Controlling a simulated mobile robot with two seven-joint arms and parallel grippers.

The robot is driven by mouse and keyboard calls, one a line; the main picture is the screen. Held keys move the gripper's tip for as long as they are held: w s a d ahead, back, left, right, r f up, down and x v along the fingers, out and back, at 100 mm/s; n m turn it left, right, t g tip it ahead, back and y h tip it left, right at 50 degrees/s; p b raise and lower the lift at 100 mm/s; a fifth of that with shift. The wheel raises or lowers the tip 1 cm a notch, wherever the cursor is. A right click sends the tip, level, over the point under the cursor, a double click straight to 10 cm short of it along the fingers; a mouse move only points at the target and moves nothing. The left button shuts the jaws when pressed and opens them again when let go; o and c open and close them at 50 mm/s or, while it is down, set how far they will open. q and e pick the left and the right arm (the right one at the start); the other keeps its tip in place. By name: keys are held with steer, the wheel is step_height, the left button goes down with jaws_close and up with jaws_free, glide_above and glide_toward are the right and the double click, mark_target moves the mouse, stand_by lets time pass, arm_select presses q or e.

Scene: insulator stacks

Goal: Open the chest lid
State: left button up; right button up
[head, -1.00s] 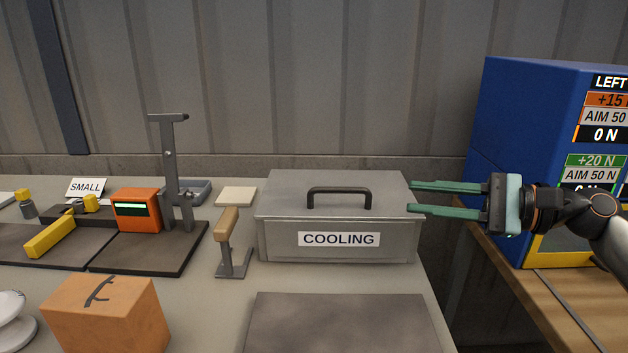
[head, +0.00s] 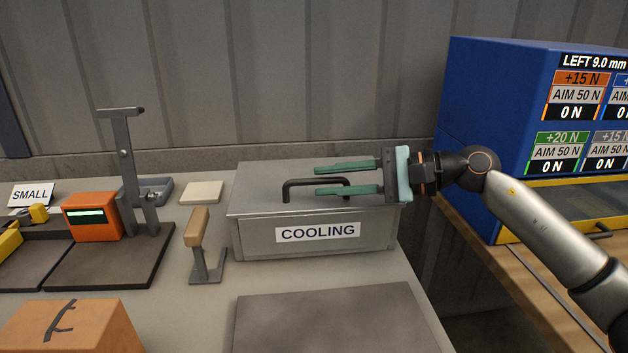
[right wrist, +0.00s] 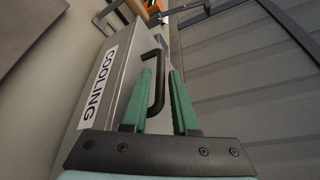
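The chest is a grey metal box labelled COOLING (head: 262,241), with its lid (head: 258,187) shut. A dark arched handle (head: 300,183) stands on the lid. My right gripper (head: 316,181) reaches in from the right over the lid, its two green fingers apart and empty. In the head view the near finger covers part of the handle's right end. In the right wrist view the handle (right wrist: 157,92) shows between the open fingers (right wrist: 160,72). I cannot tell whether they touch it. My left gripper is not in view.
A wooden-topped stand (head: 197,227) is close left of the chest, and a grey slab (head: 335,320) lies in front. A blue cabinet (head: 490,110) stands right, beyond a gap.

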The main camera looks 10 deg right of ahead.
mark_target(323, 181)
steer(key=shift+x, duration=1.55)
jaws_close()
